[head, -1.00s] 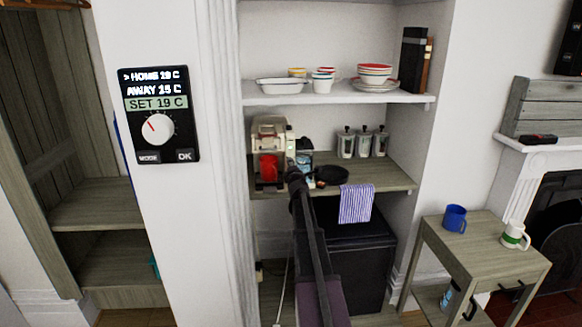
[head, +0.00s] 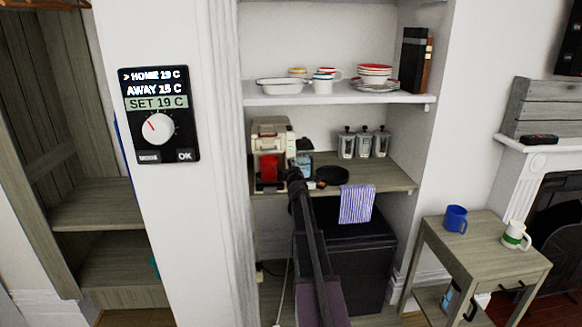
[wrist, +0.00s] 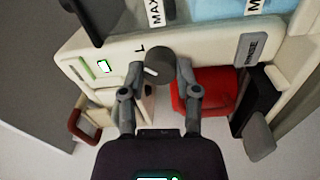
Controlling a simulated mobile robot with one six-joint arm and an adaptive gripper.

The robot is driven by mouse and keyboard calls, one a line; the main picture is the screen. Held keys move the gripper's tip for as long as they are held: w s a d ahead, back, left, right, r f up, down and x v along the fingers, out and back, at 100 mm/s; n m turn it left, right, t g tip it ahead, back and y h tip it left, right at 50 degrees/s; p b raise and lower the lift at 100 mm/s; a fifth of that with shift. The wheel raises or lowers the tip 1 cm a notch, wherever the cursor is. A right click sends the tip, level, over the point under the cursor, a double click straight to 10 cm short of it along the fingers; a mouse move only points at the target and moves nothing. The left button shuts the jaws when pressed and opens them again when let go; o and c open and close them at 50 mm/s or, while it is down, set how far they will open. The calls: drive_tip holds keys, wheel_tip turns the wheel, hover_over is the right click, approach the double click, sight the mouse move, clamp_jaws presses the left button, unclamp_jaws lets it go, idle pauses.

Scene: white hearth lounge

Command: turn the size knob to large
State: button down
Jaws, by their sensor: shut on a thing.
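The size knob (wrist: 158,60) is a round dark grey dial on the cream front panel of the coffee machine (wrist: 90,45). An "L" mark stands on the panel just up and left of the knob in the wrist view. A small pale mark shows on the knob's lower left. My gripper (wrist: 157,68) is shut on the knob, one finger on each side. In the head view the machine (head: 268,130) stands on the counter, with my gripper (head: 293,170) at its right front; the knob is hidden there.
A red mug (wrist: 200,88) sits at the machine, right beside my finger. A dark pan (head: 331,175) and several canisters (head: 364,143) stand to the right on the counter.

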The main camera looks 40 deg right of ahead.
drive_tip(key=shift+w, duration=0.15)
drive_tip(key=shift+c, duration=1.7)
unclamp_jaws()
drive_tip(key=shift+a, duration=0.1)
drive_tip(key=shift+s, duration=0.2)
